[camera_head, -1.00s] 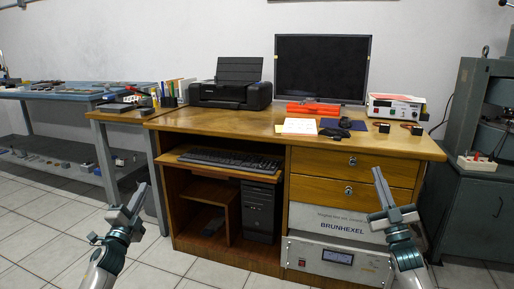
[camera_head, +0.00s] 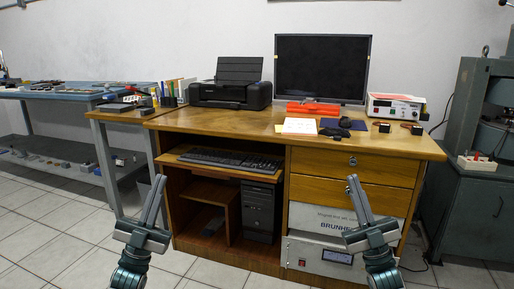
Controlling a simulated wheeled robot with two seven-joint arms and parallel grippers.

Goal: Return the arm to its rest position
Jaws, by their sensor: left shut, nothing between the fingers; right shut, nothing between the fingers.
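My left gripper (camera_head: 159,180) is shut and empty. It points up in front of the left side of the wooden desk (camera_head: 225,120), below the desktop's height in the picture. My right gripper (camera_head: 352,180) is shut and empty. It stands in front of the desk's drawers (camera_head: 320,190) and hides part of the white BRUNHEXEL unit (camera_head: 310,218). Neither gripper appears to touch anything.
The desk bears a printer (camera_head: 230,90), a monitor (camera_head: 322,68), a red object (camera_head: 312,108), papers (camera_head: 298,126) and a white-and-red instrument (camera_head: 396,106). A blue workbench (camera_head: 60,93) stands at left, a green machine (camera_head: 478,195) at right. Tiled floor lies clear at lower left.

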